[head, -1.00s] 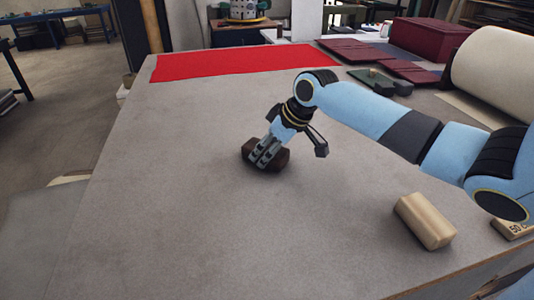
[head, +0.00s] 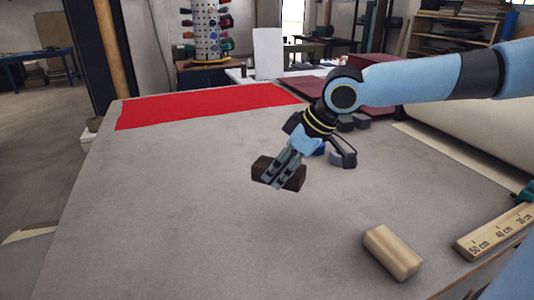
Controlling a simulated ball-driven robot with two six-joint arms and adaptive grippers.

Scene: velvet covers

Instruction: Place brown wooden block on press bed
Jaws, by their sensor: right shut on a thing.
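The dark brown wooden block (head: 263,168) is in the head view, near the middle of the picture. My right gripper (head: 278,178) is shut on it, with its fingers pointing down across the block. The block appears held above the grey table and slightly tilted. The fingers cover part of its near face. I cannot make out a press bed for certain in this view. My left gripper is not in view.
A pale wooden block (head: 391,252) lies at the front right of the table (head: 190,215). A wooden ruler (head: 492,233) lies at the right edge. A red cloth (head: 205,104) covers the far left. The table's middle and left are clear.

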